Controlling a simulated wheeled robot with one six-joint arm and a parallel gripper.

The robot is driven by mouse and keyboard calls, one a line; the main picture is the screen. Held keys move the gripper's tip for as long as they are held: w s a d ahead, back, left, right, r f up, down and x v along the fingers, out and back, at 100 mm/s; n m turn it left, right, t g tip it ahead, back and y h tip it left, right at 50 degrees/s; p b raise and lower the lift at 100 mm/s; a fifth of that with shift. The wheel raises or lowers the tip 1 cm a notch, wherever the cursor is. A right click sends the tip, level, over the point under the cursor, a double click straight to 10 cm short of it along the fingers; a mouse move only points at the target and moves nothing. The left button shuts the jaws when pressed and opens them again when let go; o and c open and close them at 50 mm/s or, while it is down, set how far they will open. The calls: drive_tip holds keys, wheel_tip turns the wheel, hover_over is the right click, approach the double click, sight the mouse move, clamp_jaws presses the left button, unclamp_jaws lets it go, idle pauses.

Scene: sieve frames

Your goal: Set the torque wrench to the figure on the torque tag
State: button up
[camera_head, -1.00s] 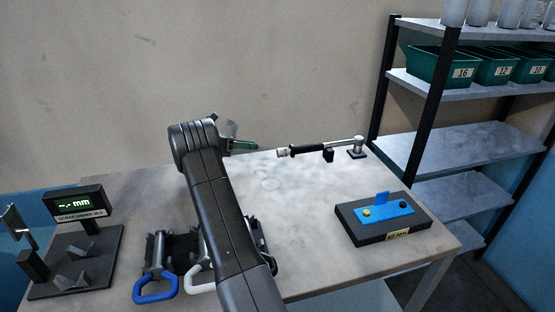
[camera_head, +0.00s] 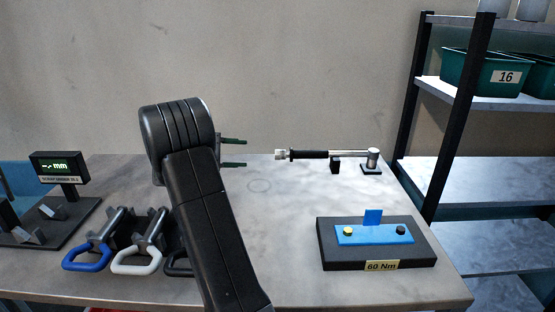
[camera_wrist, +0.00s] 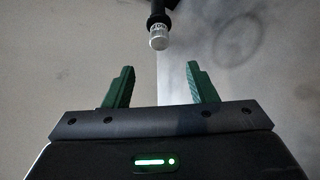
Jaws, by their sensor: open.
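The torque tag (camera_head: 381,266) on the front of a black block reads "60 Nm". My gripper (camera_head: 234,152) is open and empty, left of the knob, with green fingers. In the wrist view the silver knob (camera_wrist: 159,38) with a scale band above it lies ahead of and between the open fingers (camera_wrist: 160,87), apart from them. The scale figures are too small to read surely.
The black block (camera_head: 428,250) carries a blue plate (camera_head: 373,234) with a yellow and a dark button. Handled tools with blue (camera_head: 86,257) and white (camera_head: 137,259) grips lie at the left, near a display (camera_head: 58,168). A shelf with green bins (camera_head: 487,73) stands right.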

sight(277, 155)
drive_tip(key=x, duration=1.3)
drive_tip(key=shift+d+r, duration=0.1)
drive_tip(key=c, duration=1)
